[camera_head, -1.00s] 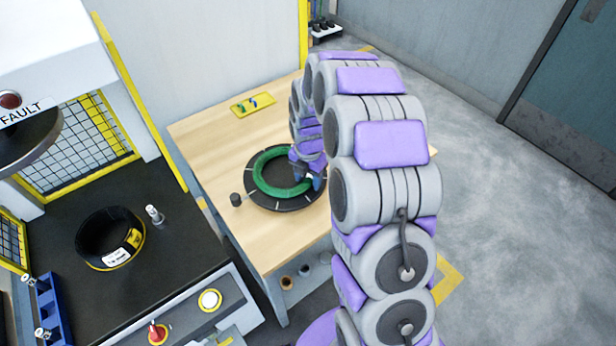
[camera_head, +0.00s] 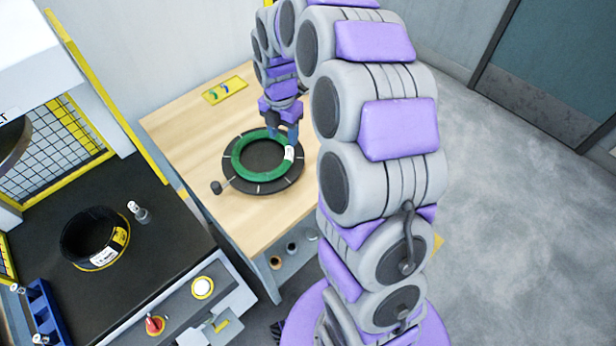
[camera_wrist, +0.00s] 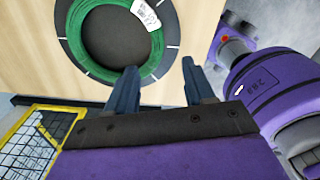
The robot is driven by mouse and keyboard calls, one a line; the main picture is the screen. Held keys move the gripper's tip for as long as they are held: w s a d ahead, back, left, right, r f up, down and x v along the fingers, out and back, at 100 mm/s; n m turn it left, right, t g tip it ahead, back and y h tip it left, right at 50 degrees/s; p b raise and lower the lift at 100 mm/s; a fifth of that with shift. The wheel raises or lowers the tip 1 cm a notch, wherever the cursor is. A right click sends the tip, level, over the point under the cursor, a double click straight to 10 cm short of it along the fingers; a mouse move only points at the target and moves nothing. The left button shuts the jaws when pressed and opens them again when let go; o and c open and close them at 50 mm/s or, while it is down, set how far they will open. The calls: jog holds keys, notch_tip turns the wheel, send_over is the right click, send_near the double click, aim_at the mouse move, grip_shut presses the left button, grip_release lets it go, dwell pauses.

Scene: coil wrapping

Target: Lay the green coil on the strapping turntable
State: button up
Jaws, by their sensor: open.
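The green coil (camera_head: 240,170) lies flat on the round black strapping turntable (camera_head: 262,187) on the wooden table. A white label shows on the coil's right side. In the wrist view the green coil (camera_wrist: 98,68) rings the dark centre of the turntable (camera_wrist: 172,62), with the label at its upper right. My gripper (camera_head: 284,142) is above the coil's far right edge. In the wrist view its two blue fingers (camera_wrist: 158,78) stand apart with nothing between them, and the coil is beyond them.
The wooden table (camera_head: 180,125) carries a yellow tray (camera_head: 225,90) at its far edge. A small dark knob (camera_head: 216,187) sits at the turntable's left. At left, a black bench (camera_head: 150,250) holds a black coil (camera_head: 90,236) with a yellow label, beside a yellow-framed mesh guard (camera_head: 55,150).

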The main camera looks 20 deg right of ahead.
jog(key=s+a+r+m, duration=0.1)
jog(key=s+r+m, duration=0.1)
jog(key=s+m, duration=0.6)
jog(key=s+a+r+m+g, duration=0.1)
jog(key=s+a+r+m, duration=0.1)
jog(key=s+m, duration=0.6)
jog(key=s+a+r+m, duration=0.2)
jog(key=s+m, duration=0.7)
jog(key=s, duration=1)
notch_tip(320, 180, up, 2)
jog(key=shift+g, duration=0.3)
jog(key=shift+c, duration=0.2)
